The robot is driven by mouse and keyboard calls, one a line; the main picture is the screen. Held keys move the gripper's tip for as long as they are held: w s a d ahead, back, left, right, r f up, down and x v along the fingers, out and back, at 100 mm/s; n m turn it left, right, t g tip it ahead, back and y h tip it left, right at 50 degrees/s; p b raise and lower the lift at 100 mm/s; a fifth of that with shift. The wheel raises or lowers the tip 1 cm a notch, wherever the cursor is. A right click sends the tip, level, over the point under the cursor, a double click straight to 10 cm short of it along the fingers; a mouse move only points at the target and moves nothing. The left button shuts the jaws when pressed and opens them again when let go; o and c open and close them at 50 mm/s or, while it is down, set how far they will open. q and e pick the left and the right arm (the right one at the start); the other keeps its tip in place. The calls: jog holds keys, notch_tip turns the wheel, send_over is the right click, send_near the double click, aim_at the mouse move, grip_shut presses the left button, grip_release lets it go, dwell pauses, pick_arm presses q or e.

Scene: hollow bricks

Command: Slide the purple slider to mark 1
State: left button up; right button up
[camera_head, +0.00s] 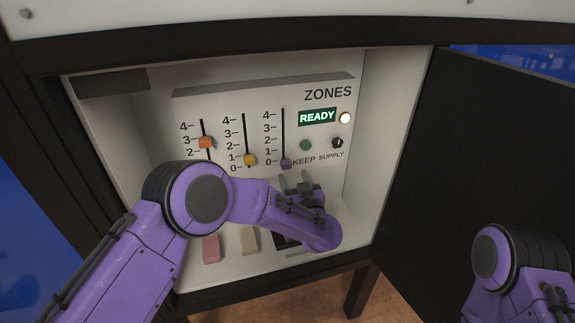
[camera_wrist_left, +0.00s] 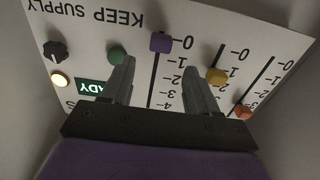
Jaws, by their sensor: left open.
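The purple slider (camera_head: 286,163) is a small knob at the low end of the rightmost slot on the panel, level with mark 0. It also shows in the left wrist view (camera_wrist_left: 160,42), where the panel appears upside down. My left gripper (camera_head: 295,181) is open and empty, just below and in front of the purple slider. In the left wrist view its two fingers (camera_wrist_left: 159,66) point at the panel, with the slider beyond and between the tips. They look apart from it. Marks 0 to 4 run beside the slot.
An orange slider (camera_head: 206,142) sits near mark 3 and a yellow slider (camera_head: 250,160) near mark 1. A green button (camera_head: 306,145), black knob (camera_head: 337,143) and lit lamp (camera_head: 345,118) are at right. Cabinet walls enclose the panel; the dark door (camera_head: 490,150) stands open at right.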

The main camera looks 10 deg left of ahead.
aim_at(287, 165)
pick_arm(q)
jog(key=p+x, duration=0.1)
jog(key=x, duration=0.6)
jog(key=shift+w, duration=0.1)
grip_shut()
